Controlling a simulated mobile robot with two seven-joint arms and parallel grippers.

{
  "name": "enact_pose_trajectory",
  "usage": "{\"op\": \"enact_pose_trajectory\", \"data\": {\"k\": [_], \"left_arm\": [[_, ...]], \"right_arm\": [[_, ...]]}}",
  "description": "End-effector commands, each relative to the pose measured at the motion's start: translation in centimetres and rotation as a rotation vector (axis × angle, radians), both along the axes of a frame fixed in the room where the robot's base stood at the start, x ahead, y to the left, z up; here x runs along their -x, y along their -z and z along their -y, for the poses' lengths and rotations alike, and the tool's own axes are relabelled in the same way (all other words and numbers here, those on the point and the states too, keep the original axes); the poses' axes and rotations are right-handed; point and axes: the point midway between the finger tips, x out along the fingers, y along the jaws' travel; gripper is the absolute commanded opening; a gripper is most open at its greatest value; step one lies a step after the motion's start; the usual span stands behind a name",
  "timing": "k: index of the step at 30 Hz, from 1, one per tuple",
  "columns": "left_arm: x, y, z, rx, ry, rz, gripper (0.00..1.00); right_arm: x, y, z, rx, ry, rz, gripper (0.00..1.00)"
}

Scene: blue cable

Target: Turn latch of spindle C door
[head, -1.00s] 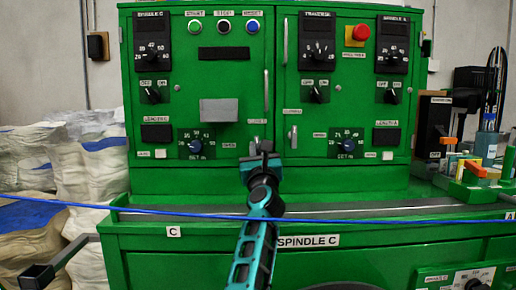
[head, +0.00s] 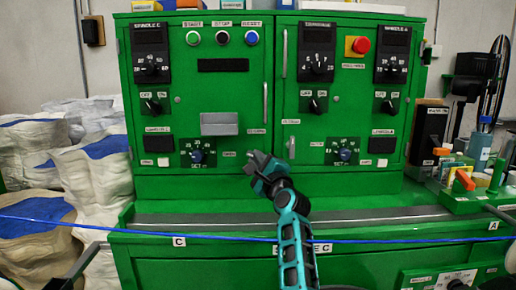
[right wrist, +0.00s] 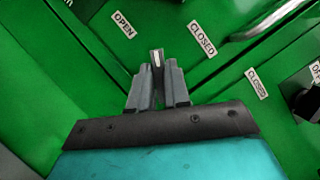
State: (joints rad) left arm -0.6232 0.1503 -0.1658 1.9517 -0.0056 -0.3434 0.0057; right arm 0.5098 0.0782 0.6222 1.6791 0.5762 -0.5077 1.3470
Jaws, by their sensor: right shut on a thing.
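The spindle C door (head: 225,95) is the left green door of the cabinet, and it looks shut. My right gripper (head: 256,163) is at the lower right of this door, with its jaws tilted to the left. In the right wrist view the gripper (right wrist: 157,85) is shut on the small dark latch (right wrist: 157,57), which shows a pale tip between the fingers. An OPEN label (right wrist: 123,24) lies to the upper left of the latch and a CLOSED label (right wrist: 202,39) to its right. In the head view the gripper hides the latch. My left gripper is not in view.
A blue cable (head: 400,239) runs across the front of the bench, passing my right forearm. Another latch (head: 291,148) is on the right door. Door handles (head: 265,103) stand out nearby. Sacks (head: 100,180) fill the left side, and tools (head: 465,180) stand on the right.

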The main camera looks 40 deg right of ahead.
Motion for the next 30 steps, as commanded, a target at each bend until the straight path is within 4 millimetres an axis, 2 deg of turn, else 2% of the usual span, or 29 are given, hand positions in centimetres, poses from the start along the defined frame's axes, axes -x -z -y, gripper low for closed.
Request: {"op": "enact_pose_trajectory", "data": {"k": [1, 13, 30], "left_arm": [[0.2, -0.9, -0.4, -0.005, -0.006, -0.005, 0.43], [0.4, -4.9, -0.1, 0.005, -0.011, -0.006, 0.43], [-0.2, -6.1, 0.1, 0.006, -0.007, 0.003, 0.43]], "right_arm": [[0.0, -0.7, 0.1, 0.036, 0.001, -0.032, 0.0], [0.0, -0.5, 0.1, 0.284, 0.002, -0.236, 0.0], [0.0, -0.3, 0.1, 0.408, 0.002, -0.341, 0.0]]}}
